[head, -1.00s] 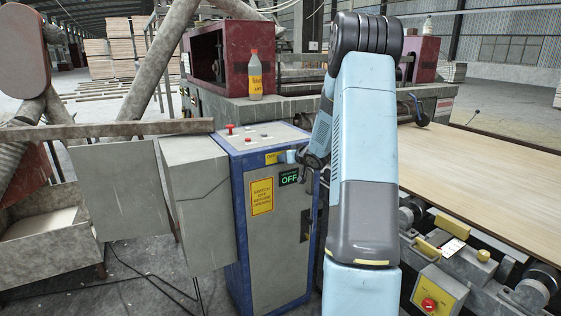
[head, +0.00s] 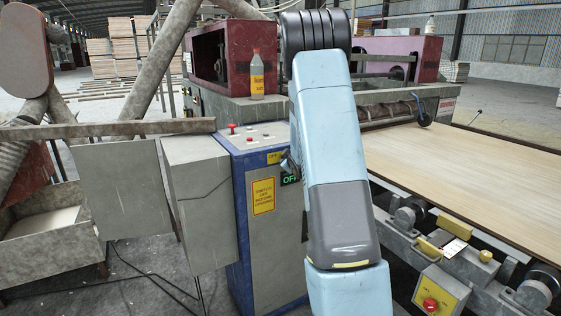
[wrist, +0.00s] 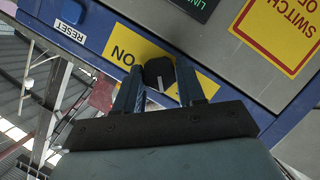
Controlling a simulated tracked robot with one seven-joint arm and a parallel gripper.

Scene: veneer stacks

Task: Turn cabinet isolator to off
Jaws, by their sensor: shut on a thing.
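The cabinet (head: 262,240) is a blue-framed grey box left of my arm. Its isolator is a black knob (wrist: 160,73) with a white mark, on a yellow plate (wrist: 205,84) lettered ON at one side; the plate's other end is partly covered by a finger. My gripper (wrist: 157,86) has one finger on each side of the knob and is shut on it. In the head view my arm hides most of the gripper and the knob. A dark display (head: 289,179) with green letters shows "OF", the rest covered by my arm.
A red button (head: 232,128) is on the cabinet top, with a labelled bottle (head: 257,75) behind. A yellow warning sign (head: 263,195) is on the cabinet front. A grey box (head: 198,195) adjoins on the left; a veneer conveyor (head: 470,180) lies to the right.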

